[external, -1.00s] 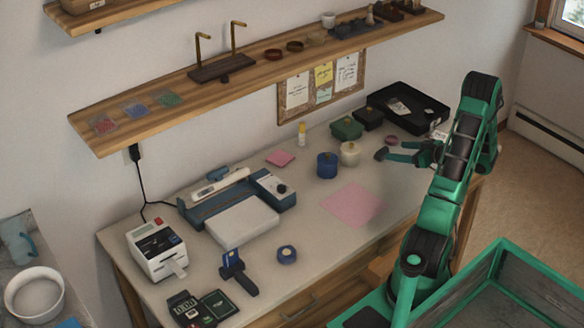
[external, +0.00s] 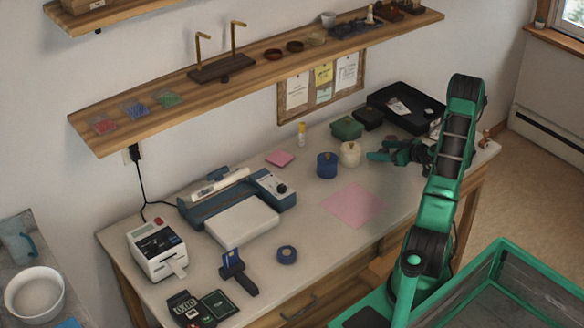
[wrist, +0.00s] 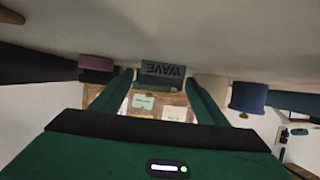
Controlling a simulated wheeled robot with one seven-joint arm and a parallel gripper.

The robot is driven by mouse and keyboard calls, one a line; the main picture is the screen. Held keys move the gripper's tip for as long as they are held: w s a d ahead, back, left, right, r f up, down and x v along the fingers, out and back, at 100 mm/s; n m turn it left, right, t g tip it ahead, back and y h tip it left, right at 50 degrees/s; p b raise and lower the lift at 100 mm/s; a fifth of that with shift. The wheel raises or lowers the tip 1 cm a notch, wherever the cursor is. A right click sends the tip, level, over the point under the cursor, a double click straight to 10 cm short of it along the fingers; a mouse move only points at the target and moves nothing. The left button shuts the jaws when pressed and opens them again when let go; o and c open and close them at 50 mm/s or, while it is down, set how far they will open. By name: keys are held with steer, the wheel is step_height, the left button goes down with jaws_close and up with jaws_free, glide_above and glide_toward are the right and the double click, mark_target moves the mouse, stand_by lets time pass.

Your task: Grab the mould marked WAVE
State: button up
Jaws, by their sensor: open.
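The mould marked WAVE (wrist: 162,72) is a grey block on the table. Its lettering reads upside down in the wrist view, where the table is at the top. My gripper (wrist: 159,80) is open, with one green finger on each side of the mould in that view. I cannot tell whether the mould is between the fingertips or just beyond them. In the external view my gripper (external: 381,154) is low over the far right part of the table, and I cannot make the mould out there.
A cream pot (external: 350,154) and a blue pot (external: 327,165) stand left of my gripper. A green block (external: 347,128) and a black tray (external: 405,108) are behind. A pink object (wrist: 96,62) is left in the wrist view. Bare table surrounds the pink sheet (external: 354,203).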

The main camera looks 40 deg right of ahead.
steer(key=c, duration=1.4)
steer(key=shift+c, duration=0.2)
steer(key=shift+r, duration=0.15)
